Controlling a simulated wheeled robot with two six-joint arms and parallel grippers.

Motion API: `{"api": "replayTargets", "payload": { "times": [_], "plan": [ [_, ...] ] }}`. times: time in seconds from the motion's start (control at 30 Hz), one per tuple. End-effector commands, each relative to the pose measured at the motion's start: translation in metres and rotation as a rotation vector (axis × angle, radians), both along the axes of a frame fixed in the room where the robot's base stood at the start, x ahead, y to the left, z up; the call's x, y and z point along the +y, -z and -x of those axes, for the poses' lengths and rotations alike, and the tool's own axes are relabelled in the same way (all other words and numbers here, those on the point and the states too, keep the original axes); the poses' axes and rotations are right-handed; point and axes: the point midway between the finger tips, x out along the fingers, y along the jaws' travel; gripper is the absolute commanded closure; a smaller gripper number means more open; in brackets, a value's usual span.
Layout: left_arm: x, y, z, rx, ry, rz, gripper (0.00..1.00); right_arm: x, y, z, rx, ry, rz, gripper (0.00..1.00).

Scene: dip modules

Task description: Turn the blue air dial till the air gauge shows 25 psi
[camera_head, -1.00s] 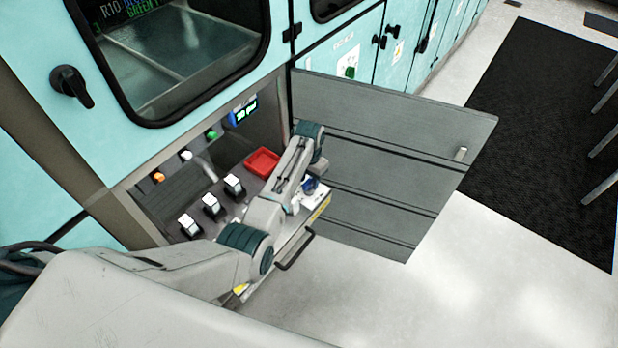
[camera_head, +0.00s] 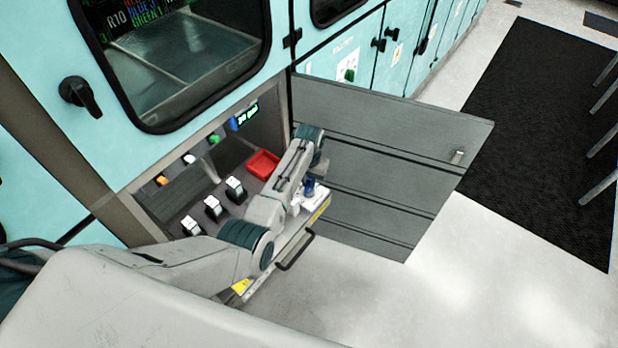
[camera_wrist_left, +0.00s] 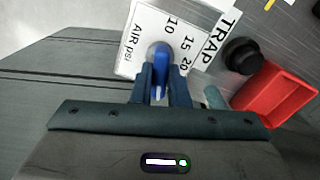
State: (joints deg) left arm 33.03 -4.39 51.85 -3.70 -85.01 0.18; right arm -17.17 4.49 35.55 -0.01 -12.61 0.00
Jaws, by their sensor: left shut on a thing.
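The blue air dial (camera_head: 308,187) sits on a white plate at the outer end of the pulled-out panel. In the left wrist view the dial (camera_wrist_left: 160,54) stands in the middle of its white scale plate (camera_wrist_left: 137,25), marked "AIR psi" with 10, 15 and 20 readable. My left gripper (camera_wrist_left: 161,80) is shut on the dial, one finger on each side. The fingers hide part of the dial and the scale.
A red tray (camera_head: 263,163) lies on the panel, and shows beside a black knob (camera_wrist_left: 241,53) in the left wrist view. Several white switches (camera_head: 213,207) stand left of my arm. The open grey door (camera_head: 400,150) is close on the right.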

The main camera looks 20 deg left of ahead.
Motion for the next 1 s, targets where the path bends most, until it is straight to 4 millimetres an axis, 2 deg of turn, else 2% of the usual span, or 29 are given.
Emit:
{"api": "replayTargets", "payload": {
  "times": [0.1, 0.5, 1.0],
  "plan": [
    [0.0, -0.003, 0.0, 0.0, -0.101, 0.0, 1.0, -0.002, -0.01, 0.0, 0.0, -0.001, 0.002, 0.64],
    [0.0, -0.002, 0.0, 0.0, -0.379, 0.0, 1.0, -0.004, -0.023, 0.0, 0.0, -0.002, 0.004, 0.64],
    [0.0, -0.001, -0.001, -0.004, -0.483, 0.0, 1.0, -0.002, -0.026, 0.0, 0.0, -0.001, 0.002, 0.64]
  ]
}}
